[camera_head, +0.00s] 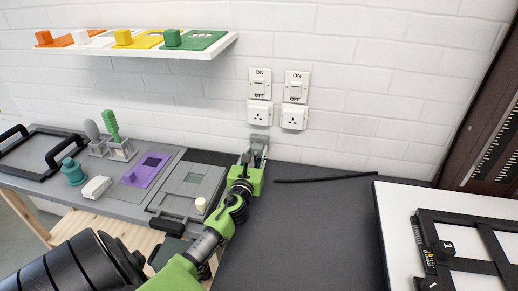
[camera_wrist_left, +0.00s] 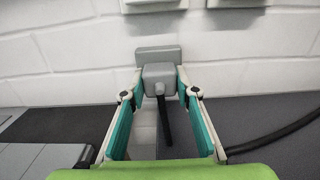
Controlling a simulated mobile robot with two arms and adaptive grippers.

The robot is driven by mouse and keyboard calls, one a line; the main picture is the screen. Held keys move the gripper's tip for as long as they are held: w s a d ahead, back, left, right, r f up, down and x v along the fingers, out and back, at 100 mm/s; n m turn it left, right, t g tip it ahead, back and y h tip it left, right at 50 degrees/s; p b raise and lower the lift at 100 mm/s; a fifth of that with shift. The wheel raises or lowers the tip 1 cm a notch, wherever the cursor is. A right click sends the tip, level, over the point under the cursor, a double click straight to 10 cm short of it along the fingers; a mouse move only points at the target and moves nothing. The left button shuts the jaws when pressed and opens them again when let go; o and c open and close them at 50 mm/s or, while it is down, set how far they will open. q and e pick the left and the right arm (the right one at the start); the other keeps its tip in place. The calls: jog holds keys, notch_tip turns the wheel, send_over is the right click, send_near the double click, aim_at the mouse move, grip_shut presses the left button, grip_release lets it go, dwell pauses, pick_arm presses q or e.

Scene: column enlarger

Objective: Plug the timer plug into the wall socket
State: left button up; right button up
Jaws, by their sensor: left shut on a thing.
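The grey timer plug (camera_wrist_left: 158,76) has a wide flat plate on its wall side and a black cable hanging from its near face. My left gripper (camera_head: 254,160) is shut on the plug, with one finger on each side of it. In the head view the plug (camera_head: 259,141) shows just below the left wall socket (camera_head: 260,114), apart from it. The right wall socket (camera_head: 294,119) is beside that one. In the left wrist view only the sockets' lower edges show at the top, above the plug. The plug's pins are hidden. My right gripper is not in view.
ON/OFF switches (camera_head: 260,84) sit above the sockets. A black cable (camera_head: 325,178) lies on the dark worktop (camera_head: 300,235). A white shelf (camera_head: 150,50) hangs at upper left. A grey bench with a purple block (camera_head: 146,169) is left; a white board with a black frame (camera_head: 400,225) is right.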

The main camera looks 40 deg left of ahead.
pick_arm(q)
jog(key=shift+s, duration=0.1)
dwell(0.3)
jog(key=shift+v, duration=1.2)
jog(key=shift+s+d+p, duration=0.3)
jog(key=shift+s+p, duration=0.05)
jog(key=shift+s, duration=0.15)
jog(key=shift+v, duration=2.65)
jog(key=shift+r, duration=0.1)
jog(key=shift+w+r+p, duration=0.1)
jog(key=shift+p, duration=0.2)
jog(key=w+a+r+p, duration=0.1)
jog(key=w+r+p, duration=0.2)
jog(key=r+p, duration=0.8)
jog(key=shift+a+r+p, duration=0.35)
jog(key=shift+a+p, duration=0.05)
jog(key=shift+p, duration=0.35)
